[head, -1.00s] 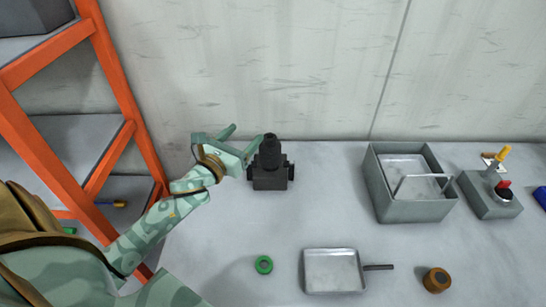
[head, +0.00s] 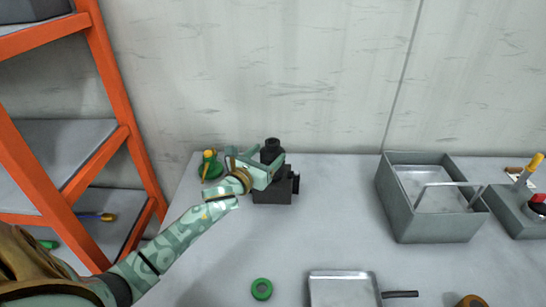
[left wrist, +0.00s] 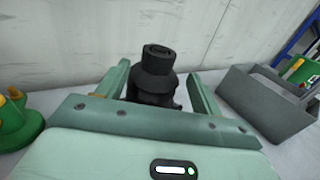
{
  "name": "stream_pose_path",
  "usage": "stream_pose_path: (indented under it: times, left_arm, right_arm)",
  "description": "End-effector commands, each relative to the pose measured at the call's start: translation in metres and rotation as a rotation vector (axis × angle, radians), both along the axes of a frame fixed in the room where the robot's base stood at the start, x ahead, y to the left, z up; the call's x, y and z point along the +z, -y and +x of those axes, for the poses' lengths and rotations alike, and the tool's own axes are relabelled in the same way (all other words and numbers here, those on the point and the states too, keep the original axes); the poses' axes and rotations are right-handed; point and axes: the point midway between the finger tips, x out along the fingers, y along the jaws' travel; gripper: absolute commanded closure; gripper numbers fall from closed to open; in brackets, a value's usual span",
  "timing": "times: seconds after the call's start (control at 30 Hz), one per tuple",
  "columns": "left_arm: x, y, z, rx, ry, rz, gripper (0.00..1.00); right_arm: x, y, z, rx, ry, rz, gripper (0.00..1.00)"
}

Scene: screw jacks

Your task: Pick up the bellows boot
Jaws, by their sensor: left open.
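The bellows boot (head: 271,147) looks like the black, stepped round piece standing upright on a dark block-shaped jack body (head: 272,195) near the wall. My left gripper (head: 266,160) is at the boot's left side in the head view, its fingers reaching toward it. In the left wrist view the boot (left wrist: 156,66) shows between the two open, pale green fingers (left wrist: 158,88), with no clear contact. The boot's lower part is hidden behind the gripper. My right gripper is not in view.
A green and yellow object (head: 210,167) stands left behind my gripper. A grey bin (head: 430,222) is at the right, with a metal tray (head: 344,290) and a green ring (head: 261,289) in front. An orange-framed shelf (head: 118,110) stands at the left. Table between is clear.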

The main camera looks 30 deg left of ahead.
Motion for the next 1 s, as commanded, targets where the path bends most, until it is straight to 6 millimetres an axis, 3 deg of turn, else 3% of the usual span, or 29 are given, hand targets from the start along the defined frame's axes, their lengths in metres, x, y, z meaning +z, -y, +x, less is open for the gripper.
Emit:
stream_pose_path:
  times: [0.17,0.43,0.73,0.9,1.0]
  left_arm:
    - [0.0,-0.001,0.014,-0.001,0.001,0.0,0.34]
    - [0.002,-0.007,0.055,0.001,-0.001,0.001,0.34]
    - [0.004,-0.006,0.062,-0.001,-0.001,0.0,0.34]
    - [0.004,-0.006,0.061,0.0,-0.001,0.0,0.81]
    - [0.004,-0.006,0.061,-0.001,0.0,0.0,0.84]
  right_arm:
    - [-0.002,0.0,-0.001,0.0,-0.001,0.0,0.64]
    - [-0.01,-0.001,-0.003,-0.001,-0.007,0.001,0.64]
    - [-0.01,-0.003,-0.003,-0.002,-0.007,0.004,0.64]
    - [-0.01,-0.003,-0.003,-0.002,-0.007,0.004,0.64]
    - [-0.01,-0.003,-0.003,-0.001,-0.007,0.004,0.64]
